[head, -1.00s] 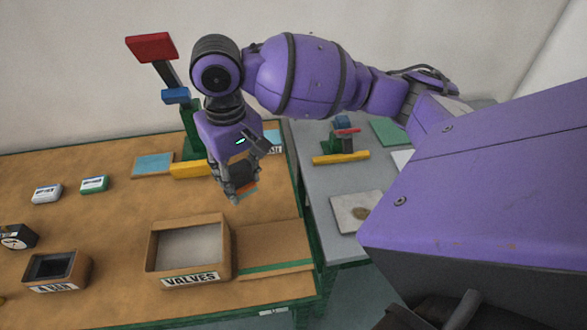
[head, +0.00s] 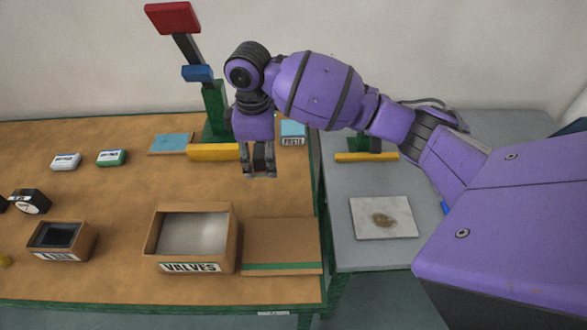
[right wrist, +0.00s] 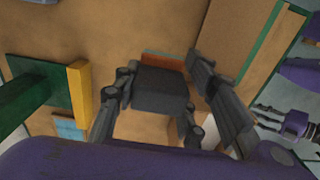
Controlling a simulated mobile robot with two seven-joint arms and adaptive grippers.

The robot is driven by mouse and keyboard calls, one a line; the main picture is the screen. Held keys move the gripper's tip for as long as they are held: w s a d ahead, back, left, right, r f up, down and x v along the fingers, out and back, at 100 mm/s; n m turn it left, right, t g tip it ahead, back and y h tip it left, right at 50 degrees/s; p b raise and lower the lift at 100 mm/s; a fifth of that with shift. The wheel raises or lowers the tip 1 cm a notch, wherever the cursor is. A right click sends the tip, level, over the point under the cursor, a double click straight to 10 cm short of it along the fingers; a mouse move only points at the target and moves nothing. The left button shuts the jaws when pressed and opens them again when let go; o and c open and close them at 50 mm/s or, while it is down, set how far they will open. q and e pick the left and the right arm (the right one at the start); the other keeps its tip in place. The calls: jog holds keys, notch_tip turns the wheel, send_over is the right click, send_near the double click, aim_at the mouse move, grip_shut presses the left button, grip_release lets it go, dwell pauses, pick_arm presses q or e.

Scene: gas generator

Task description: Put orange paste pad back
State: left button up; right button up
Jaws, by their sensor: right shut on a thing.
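My right gripper (head: 259,174) points down over the brown bench, in front of the yellow bar of the press. In the right wrist view my right gripper (right wrist: 163,68) is shut on the orange paste pad (right wrist: 163,57), which shows as a thin orange strip beyond the dark fingers. In the head view the fingers hide the pad. The box labelled PASTE (head: 292,134) stands behind and to the right of the gripper. My left gripper (right wrist: 268,118) shows small at the right of the wrist view, its fingers apart; it is outside the head view.
The green press (head: 215,110) with a red top stands behind the gripper. A blue pad (head: 171,143) lies left of it. The VALVES box (head: 152,240) and a flat cardboard piece (head: 280,240) are in front. A grey table (head: 345,240) with a stained plate (head: 362,230) is right.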

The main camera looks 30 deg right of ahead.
jog(key=w+d+f, duration=0.1)
jog(key=d+f, duration=0.1)
jog(key=d, duration=0.1)
jog(key=w+d+f, duration=0.1)
jog(key=d+f, duration=0.2)
jog(key=d, duration=0.1)
jog(key=w+d+f, duration=0.1)
jog(key=d+f, duration=0.2)
jog(key=shift+w+d+f+b, duration=0.1)
jog(key=shift+w+d+b, duration=0.2)
jog(key=shift+w+b, duration=0.05)
jog(key=shift+d+f, duration=0.2)
jog(key=shift+w+d+f, duration=0.1)
jog(key=shift+f, duration=0.8)
jog(key=shift+w+d+f, duration=0.1)
jog(key=shift+f, duration=0.75)
jog(key=shift+s, duration=0.1)
jog(key=shift+f, duration=0.2)
jog(key=o, duration=1)
jog(key=shift+r, duration=0.1)
